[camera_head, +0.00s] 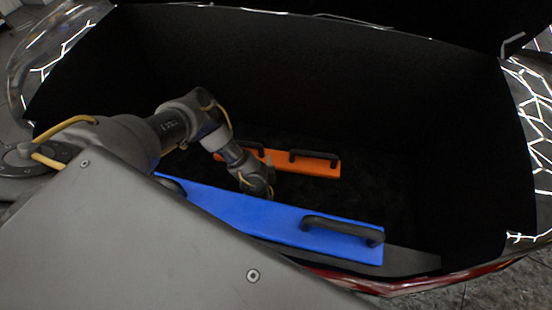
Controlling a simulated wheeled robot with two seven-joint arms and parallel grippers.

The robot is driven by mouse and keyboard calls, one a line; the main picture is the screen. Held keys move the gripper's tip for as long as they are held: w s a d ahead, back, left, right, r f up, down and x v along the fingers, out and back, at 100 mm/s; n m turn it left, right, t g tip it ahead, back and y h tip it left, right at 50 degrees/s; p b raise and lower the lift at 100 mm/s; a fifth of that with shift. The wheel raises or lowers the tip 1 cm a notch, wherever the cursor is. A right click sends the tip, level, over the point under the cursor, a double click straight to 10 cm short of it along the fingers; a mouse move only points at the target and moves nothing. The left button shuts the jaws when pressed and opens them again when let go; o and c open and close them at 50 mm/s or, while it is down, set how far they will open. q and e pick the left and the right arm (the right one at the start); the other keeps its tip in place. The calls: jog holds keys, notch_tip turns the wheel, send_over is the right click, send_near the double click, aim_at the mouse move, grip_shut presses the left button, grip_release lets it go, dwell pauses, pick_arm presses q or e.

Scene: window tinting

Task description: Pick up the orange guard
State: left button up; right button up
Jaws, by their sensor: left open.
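The orange guard (317,166) is a long flat bar with black handles. It lies on the dark floor of a car's open trunk, behind the blue bar. Its left part is partly hidden by my left arm. My left gripper (262,190) reaches down into the trunk, in front of the orange guard and just behind the blue bar. It is open, and I see nothing held in it; its fingertips are small and dark here. I cannot tell whether it touches the guard. My right gripper is not in view.
A blue bar (270,219) with black handles lies along the trunk's front edge, close to my left arm. Dark trunk walls (300,80) surround the space. The trunk floor to the right of the orange guard looks clear.

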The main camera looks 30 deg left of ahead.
aim_at(261, 153)
pick_arm(q)
jog(key=shift+b+x, duration=0.45)
jog(key=shift+x, duration=3.05)
jog(key=shift+c, duration=0.2)
grip_shut()
jog(key=shift+r, duration=0.1)
